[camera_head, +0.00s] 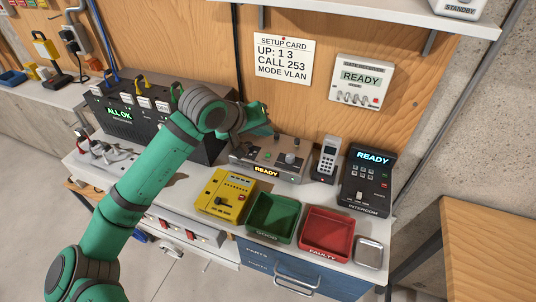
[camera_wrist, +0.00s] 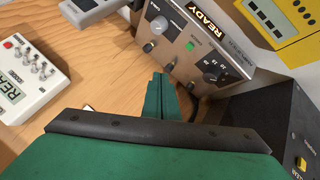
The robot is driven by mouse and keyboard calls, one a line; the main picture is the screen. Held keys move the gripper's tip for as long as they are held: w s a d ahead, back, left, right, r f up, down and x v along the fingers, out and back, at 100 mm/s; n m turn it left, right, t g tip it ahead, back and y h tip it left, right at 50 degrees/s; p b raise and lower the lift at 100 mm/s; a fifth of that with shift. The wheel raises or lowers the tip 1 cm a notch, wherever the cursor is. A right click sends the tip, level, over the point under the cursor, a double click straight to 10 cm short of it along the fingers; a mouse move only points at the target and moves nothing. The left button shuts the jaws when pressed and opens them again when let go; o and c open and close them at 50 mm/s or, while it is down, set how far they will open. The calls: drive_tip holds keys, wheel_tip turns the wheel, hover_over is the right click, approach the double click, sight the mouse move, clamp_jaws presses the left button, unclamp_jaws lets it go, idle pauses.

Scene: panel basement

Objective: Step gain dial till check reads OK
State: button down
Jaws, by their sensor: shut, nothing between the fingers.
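A grey-brown control box (camera_head: 240,159) stands on the bench against the wooden wall, and its display reads READY. In the wrist view its panel (camera_wrist: 178,70) shows a black dial (camera_wrist: 213,72) with marks around it, a grey knob (camera_wrist: 159,25), a lit green button (camera_wrist: 190,46) and small black knobs. The labels are too small to tell which is the gain dial. My gripper (camera_wrist: 157,95) is shut and empty, its fingertips close to the panel's edge, apart from the dial. In the head view my gripper (camera_head: 262,122) is over the box's back left and hides part of it.
A handset (camera_head: 327,156) and an intercom (camera_head: 366,180) stand to the right. A yellow box (camera_head: 224,195), a green bin (camera_head: 272,237) and a red bin (camera_head: 325,255) are in front. A black unit (camera_head: 140,125) reading ALL OK stands left. A setup card (camera_head: 284,60) hangs above.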

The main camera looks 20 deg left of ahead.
drive_tip(key=shift+f, duration=3.15)
drive_tip(key=shift+f, duration=0.1)
drive_tip(key=shift+f, duration=0.3)
drive_tip(key=shift+f, duration=0.4)
idle(0.4)
drive_tip(key=shift+r, duration=0.8)
drive_tip(key=shift+r, duration=0.1)
drive_tip(key=shift+r, duration=2.4)
